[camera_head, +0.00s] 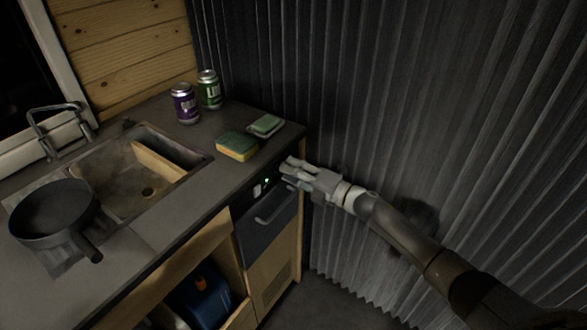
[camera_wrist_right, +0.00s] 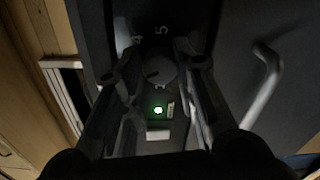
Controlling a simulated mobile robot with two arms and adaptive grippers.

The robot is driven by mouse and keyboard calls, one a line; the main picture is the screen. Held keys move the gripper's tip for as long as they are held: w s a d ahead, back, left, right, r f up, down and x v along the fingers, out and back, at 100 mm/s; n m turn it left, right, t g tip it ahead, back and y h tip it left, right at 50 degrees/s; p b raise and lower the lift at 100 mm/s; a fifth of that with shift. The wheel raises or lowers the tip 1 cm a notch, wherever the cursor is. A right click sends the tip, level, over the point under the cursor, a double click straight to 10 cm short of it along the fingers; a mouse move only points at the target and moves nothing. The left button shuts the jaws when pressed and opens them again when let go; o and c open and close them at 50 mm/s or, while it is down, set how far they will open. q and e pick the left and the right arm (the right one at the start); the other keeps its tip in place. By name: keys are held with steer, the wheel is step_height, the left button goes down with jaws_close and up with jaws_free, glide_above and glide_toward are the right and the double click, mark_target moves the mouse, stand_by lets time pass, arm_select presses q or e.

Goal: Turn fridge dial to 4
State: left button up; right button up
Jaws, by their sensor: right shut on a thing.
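The fridge (camera_head: 262,235) is a dark-fronted unit under the right end of the counter. Its control strip carries a lit green light (camera_wrist_right: 158,110), which also shows in the head view (camera_head: 267,181). The round grey fridge dial (camera_wrist_right: 162,71) sits between my right fingers in the wrist view, with the figures 4 and 5 printed beyond it. I cannot tell for sure which figure the dial points to. My right gripper (camera_head: 286,168) reaches in from the right and is shut on the dial; its fingers hide the dial in the head view. My left gripper is not in view.
The fridge handle (camera_head: 272,206) sticks out just below the control strip. On the counter above are a sponge (camera_head: 237,149), a soap dish (camera_head: 266,126), a purple can (camera_head: 185,103) and a green can (camera_head: 209,89). The corrugated wall (camera_head: 400,130) is close behind my right arm.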

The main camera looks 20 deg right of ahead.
steer(key=m+p, duration=0.1)
steer(key=m, duration=0.2)
steer(key=shift+d+r+m, duration=0.1)
steer(key=shift+r+m, duration=0.05)
steer(key=shift+m, duration=0.25)
steer(key=m+p, duration=0.1)
steer(key=m, duration=0.2)
steer(key=shift+m, duration=0.4)
steer(key=m+p, duration=0.1)
steer(key=m, duration=0.2)
steer(key=shift+m+p, duration=0.45)
steer(key=shift+m, duration=1.25)
steer(key=shift+f, duration=0.2)
steer(key=o, duration=1)
steer(key=shift+o, duration=0.2)
